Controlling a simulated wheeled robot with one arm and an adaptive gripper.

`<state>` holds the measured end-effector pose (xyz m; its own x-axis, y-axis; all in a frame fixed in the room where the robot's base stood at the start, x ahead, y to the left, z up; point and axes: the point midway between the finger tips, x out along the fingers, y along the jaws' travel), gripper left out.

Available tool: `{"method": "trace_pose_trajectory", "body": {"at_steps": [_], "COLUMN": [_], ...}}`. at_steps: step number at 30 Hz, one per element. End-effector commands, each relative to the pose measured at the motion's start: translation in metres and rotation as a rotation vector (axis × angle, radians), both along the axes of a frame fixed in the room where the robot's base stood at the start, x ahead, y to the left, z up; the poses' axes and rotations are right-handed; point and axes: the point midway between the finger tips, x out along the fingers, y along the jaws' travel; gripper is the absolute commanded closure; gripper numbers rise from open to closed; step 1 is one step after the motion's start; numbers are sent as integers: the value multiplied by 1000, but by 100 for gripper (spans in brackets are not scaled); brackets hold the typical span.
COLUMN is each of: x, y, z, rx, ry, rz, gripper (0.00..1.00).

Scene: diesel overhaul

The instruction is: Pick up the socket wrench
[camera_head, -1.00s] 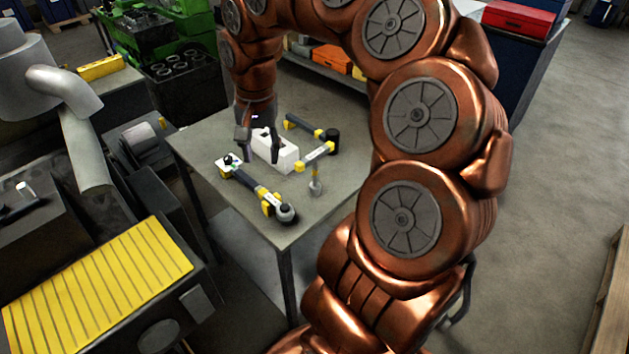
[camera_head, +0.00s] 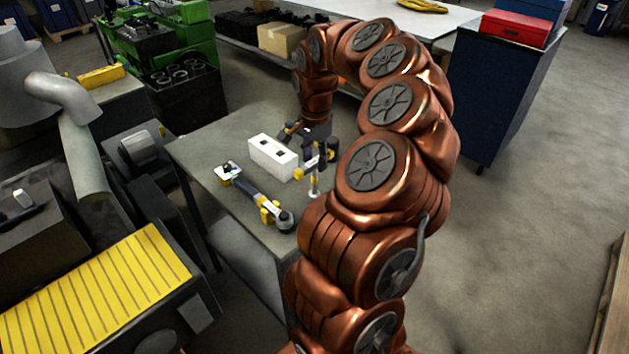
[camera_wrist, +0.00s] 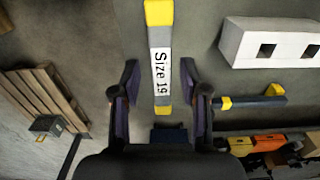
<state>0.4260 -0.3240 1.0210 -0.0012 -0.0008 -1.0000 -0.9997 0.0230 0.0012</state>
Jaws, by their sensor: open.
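In the head view my gripper (camera_head: 316,163) is over the right part of the table and hides most of that tool. A longer dark tool with yellow parts and a round head (camera_head: 262,200) lies at the table's front left. Another dark bar with yellow ends (camera_wrist: 255,102) lies right of my fingers in the wrist view. I cannot tell which is the socket wrench.
A white block with square holes (camera_head: 272,156) stands on the grey table (camera_head: 220,140) left of my gripper. A yellow-ribbed machine (camera_head: 110,285) stands at lower left, a blue cabinet (camera_head: 500,95) behind right.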

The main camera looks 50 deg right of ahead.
Motion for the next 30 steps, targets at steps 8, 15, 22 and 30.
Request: {"method": "trace_pose_trajectory", "body": {"at_steps": [8,15,22,30], "x": [1,2,2,2], "y": [0,0,0,0], "z": [-31,-38,-38,-38], "rx": [2,1,1,1], "ry": [0,-2,-2,-2], "rz": [3,1,1,2], "gripper": [56,56,70,99]}}
